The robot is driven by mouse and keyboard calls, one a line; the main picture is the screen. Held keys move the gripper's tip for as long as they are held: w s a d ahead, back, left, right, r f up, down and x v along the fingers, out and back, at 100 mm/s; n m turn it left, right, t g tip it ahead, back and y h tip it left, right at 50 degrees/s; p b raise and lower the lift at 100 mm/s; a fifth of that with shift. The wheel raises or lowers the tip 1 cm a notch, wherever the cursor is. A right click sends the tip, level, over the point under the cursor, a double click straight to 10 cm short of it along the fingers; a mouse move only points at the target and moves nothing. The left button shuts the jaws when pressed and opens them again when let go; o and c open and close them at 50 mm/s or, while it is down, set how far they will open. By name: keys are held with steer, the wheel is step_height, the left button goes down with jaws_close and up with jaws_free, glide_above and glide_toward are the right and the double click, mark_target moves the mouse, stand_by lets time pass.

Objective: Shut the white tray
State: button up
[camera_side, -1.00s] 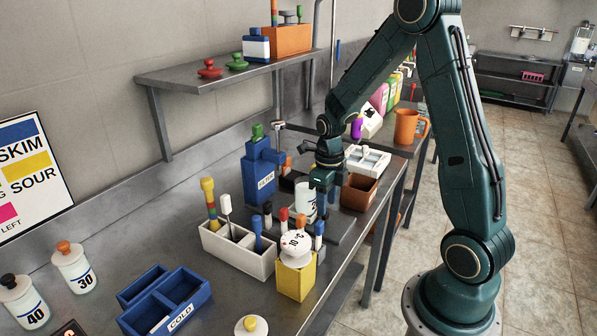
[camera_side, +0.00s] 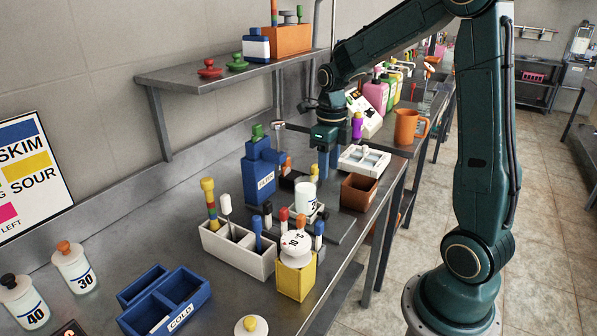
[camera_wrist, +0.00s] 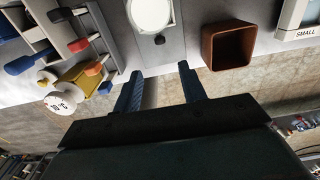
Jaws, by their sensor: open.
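The white tray (camera_side: 364,159) stands on the bench beyond the brown box, with open compartments facing up. In the wrist view only a corner of a white tray marked SMALL (camera_wrist: 297,20) shows at the top right. My gripper (camera_wrist: 160,75) is open, with nothing between its two blue fingers. In the side view my gripper (camera_side: 324,160) hangs above the bench, left of the white tray and apart from it. A white jar (camera_side: 307,195) stands on a grey plate below and in front of it.
A brown open box (camera_side: 359,192) stands between the jar and the bench edge. A blue pump (camera_side: 262,170) is at the left. A white caddy (camera_side: 238,249) and a yellow holder (camera_side: 296,277) stand nearer. An orange jug (camera_side: 405,127) is behind the tray.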

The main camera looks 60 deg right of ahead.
steer(key=shift+s, duration=0.1)
steer(key=c, duration=0.6)
steer(key=shift+s+d+f, duration=0.1)
steer(key=shift+s+d, duration=0.1)
steer(key=shift+s, duration=0.1)
jaws_close()
steer(key=s+f+t, duration=0.2)
steer(key=s+f, duration=0.1)
steer(key=s, duration=0.5)
steer(key=shift+s+d+n+t, duration=0.15)
steer(key=shift+d+n+t, duration=0.05)
steer(key=shift+n+t, duration=0.2)
